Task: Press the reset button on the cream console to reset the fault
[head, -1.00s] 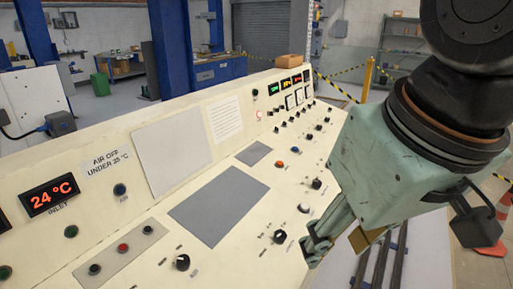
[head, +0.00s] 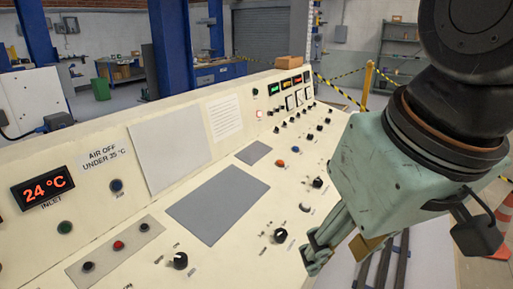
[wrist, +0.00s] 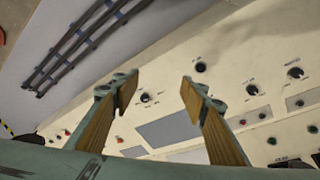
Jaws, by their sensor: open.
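The cream console (head: 225,175) slopes across the head view, with many small buttons and knobs. Its small labels are too blurred to read, so I cannot tell which is the reset button. A red button (head: 118,245) sits between dark ones on a grey plate at the near left. An orange-red button (head: 281,163) is farther along, and a pale round button (head: 304,208) is near my gripper (head: 318,250). My gripper is at the console's right edge. In the wrist view, its two fingers (wrist: 157,90) are spread apart and empty, with the console behind them.
A black knob (head: 280,235) stands close left of my fingers; another (head: 180,261) is nearer. A cardboard box (head: 290,62) sits at the console's far end.

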